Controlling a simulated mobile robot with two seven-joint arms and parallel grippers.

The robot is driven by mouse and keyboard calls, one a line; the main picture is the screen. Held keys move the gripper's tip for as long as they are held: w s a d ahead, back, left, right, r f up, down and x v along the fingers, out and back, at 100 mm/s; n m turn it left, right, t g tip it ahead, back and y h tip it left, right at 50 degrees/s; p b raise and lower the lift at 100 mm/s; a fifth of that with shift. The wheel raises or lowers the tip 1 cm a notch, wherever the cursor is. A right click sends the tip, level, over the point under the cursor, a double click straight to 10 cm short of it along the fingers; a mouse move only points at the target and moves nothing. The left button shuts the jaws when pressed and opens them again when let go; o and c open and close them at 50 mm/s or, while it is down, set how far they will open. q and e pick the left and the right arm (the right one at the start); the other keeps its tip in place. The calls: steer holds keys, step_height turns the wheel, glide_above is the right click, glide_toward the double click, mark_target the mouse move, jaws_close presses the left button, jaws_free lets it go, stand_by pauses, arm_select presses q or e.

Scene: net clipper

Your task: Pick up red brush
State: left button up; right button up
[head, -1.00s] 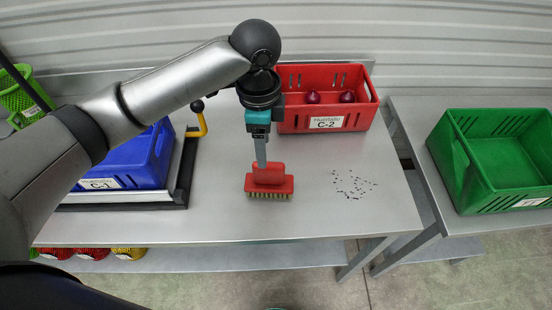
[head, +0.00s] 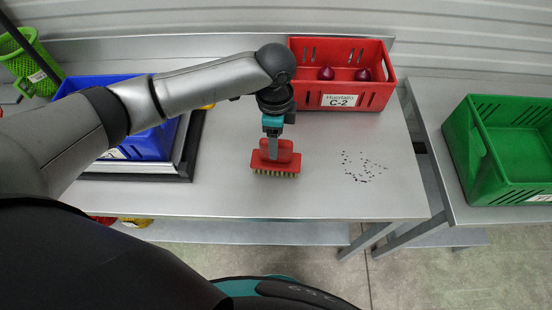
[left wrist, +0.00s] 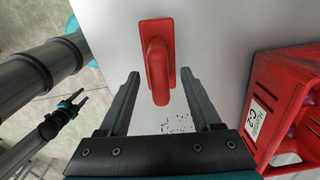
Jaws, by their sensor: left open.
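The red brush (head: 288,160) stands bristles down on the grey table, its handle upward. My left gripper (head: 272,149) is above it, pointing down. In the left wrist view the red brush (left wrist: 158,50) lies between the open fingertips of my left gripper (left wrist: 160,76), with a gap on each side. The fingers do not touch the handle there. My right gripper (left wrist: 72,106) appears at the left of the wrist view, away from the brush; its finger opening is too small to judge.
A red crate (head: 345,98) with dark red onions stands behind the brush. Dark specks (head: 362,167) lie to its right. A blue crate (head: 150,145) sits on a tray at left, partly behind my arm. A green crate (head: 480,155) is on the right table.

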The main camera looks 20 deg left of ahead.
arm_select(q)
step_height(320, 180, down, 4)
steer(key=shift+d+f, duration=0.1)
steer(key=shift+f, duration=0.15)
steer(key=shift+c, duration=0.2)
jaws_close()
stand_by(1.2)
